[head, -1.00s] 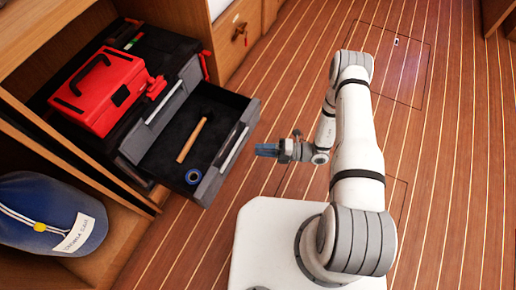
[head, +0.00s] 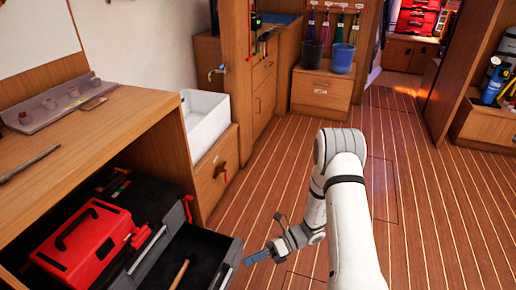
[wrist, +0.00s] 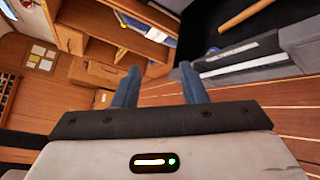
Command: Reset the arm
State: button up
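My white arm (head: 350,220) reaches out over the wooden floor in the head view. My gripper (head: 258,256) is at its end, just right of the open black drawer's corner (head: 236,245). In the wrist view my gripper (wrist: 159,70) shows two blue fingers standing apart with nothing between them. The gripper is open and empty.
The drawer, holding a wooden-handled hammer (head: 181,272), sits below a red toolbox (head: 85,242) at left. A workbench (head: 110,130) stands above. A white sink (head: 205,120) and bucket cabinet (head: 320,92) are farther back. The floor (head: 270,190) beyond the arm is clear.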

jog(key=s+d+r+n+t+h+p, duration=0.2)
jog(key=s+d+r+n+h+p, duration=0.2)
jog(key=r, duration=1.3)
jog(key=s+d+r+n+t+h+p, duration=0.3)
jog(key=d+r+n+p, duration=0.4)
jog(key=r, duration=1)
jog(key=s+d+r+n+t+h+p, duration=0.3)
jog(key=r+n+p, duration=0.7)
jog(key=r, duration=0.7)
jog(key=s+d+n+h, duration=0.2)
jog(key=n+h, duration=0.1)
jog(key=h, duration=0.1)
jog(key=shift+d+r+n+h, duration=0.25)
jog(key=shift+d+n+h, duration=0.05)
jog(key=shift+d+n, duration=0.1)
